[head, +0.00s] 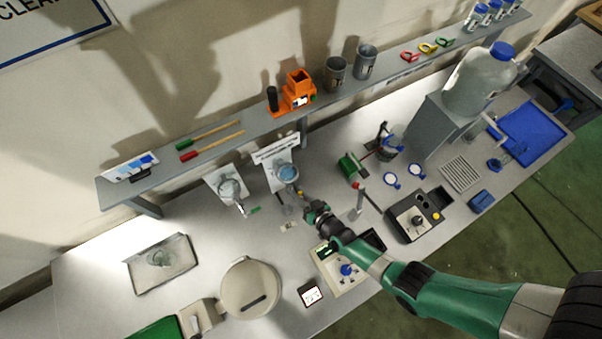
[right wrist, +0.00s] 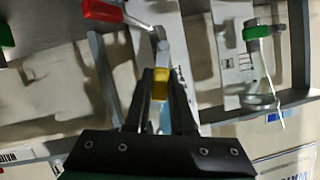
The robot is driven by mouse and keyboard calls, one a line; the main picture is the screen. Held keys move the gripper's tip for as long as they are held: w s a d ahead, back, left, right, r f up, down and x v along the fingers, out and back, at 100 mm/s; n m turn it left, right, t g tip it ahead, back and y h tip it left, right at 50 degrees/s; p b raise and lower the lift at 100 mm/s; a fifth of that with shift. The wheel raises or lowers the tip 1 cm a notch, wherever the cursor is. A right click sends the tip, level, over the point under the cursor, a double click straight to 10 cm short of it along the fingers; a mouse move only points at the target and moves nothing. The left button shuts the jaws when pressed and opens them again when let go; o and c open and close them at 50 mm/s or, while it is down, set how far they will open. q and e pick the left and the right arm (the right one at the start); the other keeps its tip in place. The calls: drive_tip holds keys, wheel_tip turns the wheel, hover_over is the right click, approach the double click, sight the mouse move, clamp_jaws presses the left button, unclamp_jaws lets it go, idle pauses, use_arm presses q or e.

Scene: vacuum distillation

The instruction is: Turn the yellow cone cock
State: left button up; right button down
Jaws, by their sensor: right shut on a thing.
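The yellow cone cock (right wrist: 160,80) sits between the two fingers of my right gripper (right wrist: 158,97) in the right wrist view. The gripper is shut on it. In the head view the cock shows as a small yellow spot (head: 299,193) beside the flask with blue liquid (head: 288,173), at the tip of my right gripper (head: 305,201). The fingers hide part of the cock, and its exact turn angle is hard to tell. My left gripper is not in view.
A clear flask (head: 230,190) stands to the left of the blue one. A control box with a blue knob (head: 347,270) lies under my right forearm. A round beige device (head: 250,287) stands at the front. The shelf (head: 220,133) runs behind.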

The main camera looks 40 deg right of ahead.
drive_tip(key=shift+w+a+r+n+h+p, duration=0.25)
drive_tip(key=shift+a+n+h+p, duration=0.2)
drive_tip(key=shift+n+p, duration=0.25)
drive_tip(key=shift+s, duration=0.1)
drive_tip(key=c, duration=1)
unclamp_jaws()
drive_tip(key=shift+c, duration=0.2)
drive_tip(key=shift+f, duration=0.1)
drive_tip(key=shift+s, duration=0.1)
drive_tip(key=p+v, duration=0.5)
drive_tip(key=v, duration=0.6)
drive_tip(key=shift+s, duration=0.2)
drive_tip(key=shift+a, duration=0.15)
